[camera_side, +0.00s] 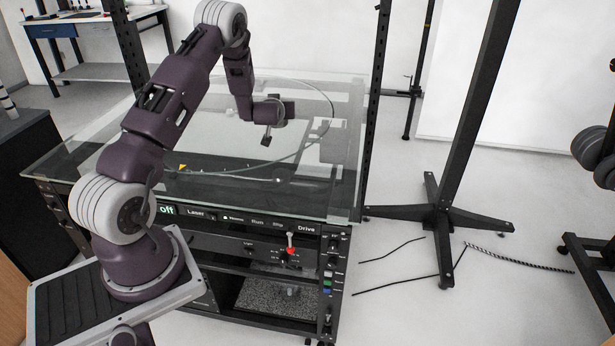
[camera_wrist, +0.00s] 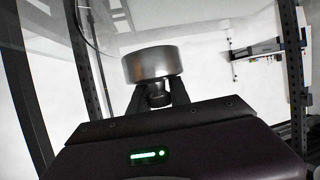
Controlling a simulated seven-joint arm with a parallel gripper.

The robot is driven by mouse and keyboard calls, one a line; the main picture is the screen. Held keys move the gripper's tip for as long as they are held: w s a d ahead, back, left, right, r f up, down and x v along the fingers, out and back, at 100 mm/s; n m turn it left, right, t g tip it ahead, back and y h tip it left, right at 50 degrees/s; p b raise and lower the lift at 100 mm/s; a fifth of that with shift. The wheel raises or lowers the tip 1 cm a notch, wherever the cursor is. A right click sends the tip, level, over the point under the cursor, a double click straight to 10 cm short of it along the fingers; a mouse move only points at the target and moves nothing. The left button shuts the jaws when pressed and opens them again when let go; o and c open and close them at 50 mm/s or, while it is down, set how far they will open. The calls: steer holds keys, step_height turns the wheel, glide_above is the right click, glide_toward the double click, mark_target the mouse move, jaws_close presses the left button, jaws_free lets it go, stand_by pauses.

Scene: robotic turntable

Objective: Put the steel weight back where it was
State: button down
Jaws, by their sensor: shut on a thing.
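The steel weight (camera_wrist: 152,64) is a short, shiny cylinder with a narrow knob. In the wrist view my gripper (camera_wrist: 158,92) is shut on the knob, one dark finger on each side, and the weight's body sits beyond the fingertips. In the side view my gripper (camera_side: 281,114) is over the glass-topped bench (camera_side: 225,185). The weight is too small and dark there to pick out clearly. I cannot tell the exact gap between it and the glass.
A black post (camera_side: 371,95) rises at the bench's right side. A curved cable (camera_side: 329,125) arcs over the glass. A speckled slab (camera_side: 270,298) with a small grey object (camera_side: 291,291) is on the lower shelf. A front panel carries a red-knobbed lever (camera_side: 290,246).

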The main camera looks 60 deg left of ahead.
steer(key=w+d+m+t+h, duration=0.1)
steer(key=d+m+t, duration=0.1)
steer(key=d, duration=1.2)
steer(key=m+t+h, duration=0.1)
steer(key=m+h, duration=0.1)
glide_above(325, 193)
step_height(325, 193, down, 8)
steer(key=shift+a+f, duration=0.1)
steer(key=shift+f, duration=0.4)
steer(key=c, duration=1.2)
jaws_free()
steer(key=shift+f, duration=0.15)
